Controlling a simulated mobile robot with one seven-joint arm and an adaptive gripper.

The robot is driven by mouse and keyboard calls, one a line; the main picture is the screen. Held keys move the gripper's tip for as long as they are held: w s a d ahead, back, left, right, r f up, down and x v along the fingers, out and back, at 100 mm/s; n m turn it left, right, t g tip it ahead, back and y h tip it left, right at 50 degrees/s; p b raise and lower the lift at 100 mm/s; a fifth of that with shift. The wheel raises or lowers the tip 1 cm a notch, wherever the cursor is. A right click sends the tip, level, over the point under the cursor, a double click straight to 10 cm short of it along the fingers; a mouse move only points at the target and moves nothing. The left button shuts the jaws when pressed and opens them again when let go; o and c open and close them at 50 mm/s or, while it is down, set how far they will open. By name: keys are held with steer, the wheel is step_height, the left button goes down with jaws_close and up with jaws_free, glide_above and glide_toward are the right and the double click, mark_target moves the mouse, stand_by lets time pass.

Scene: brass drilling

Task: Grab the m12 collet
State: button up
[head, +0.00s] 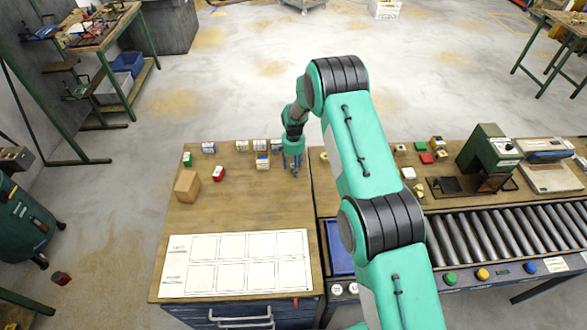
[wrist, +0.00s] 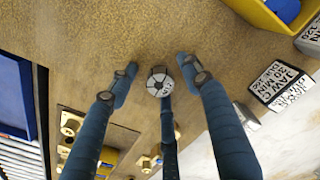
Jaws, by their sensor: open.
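A small round silver piece with radial slots and a central hole, which looks like a collet (wrist: 160,84), stands on the wooden bench in the wrist view. Any size marking on it is too small to read. My gripper (wrist: 157,76) has three blue fingers, spread open around the collet from above. I see bare bench between the collet and the two upper fingertips; the third finger lies just below it, and I cannot tell if it touches. In the head view my gripper (head: 292,164) is low over the bench's back right and hides the collet.
Labelled blocks (wrist: 280,86) and a yellow bin (wrist: 272,18) lie right of my gripper in the wrist view. Brass parts (wrist: 70,124) lie lower left. In the head view, a cardboard box (head: 187,187) and a white grid sheet (head: 240,264) are on the bench; its middle is clear.

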jaws_close()
steer(key=shift+r, duration=0.15)
steer(key=shift+r, duration=0.6)
steer(key=shift+s+r+b, duration=0.25)
steer(key=shift+r+b, duration=0.15)
steer(key=shift+r, duration=0.7)
steer(key=s+d, duration=0.1)
steer(key=s, duration=0.4)
steer(key=s+r+b, duration=0.1)
steer(key=s, duration=0.4)
steer(key=s+d, duration=0.1)
steer(key=s, duration=0.4)
steer(key=shift+s+d+r+b, duration=0.15)
steer(key=shift+d+r+b, duration=0.05)
steer(key=shift+d+b, duration=0.15)
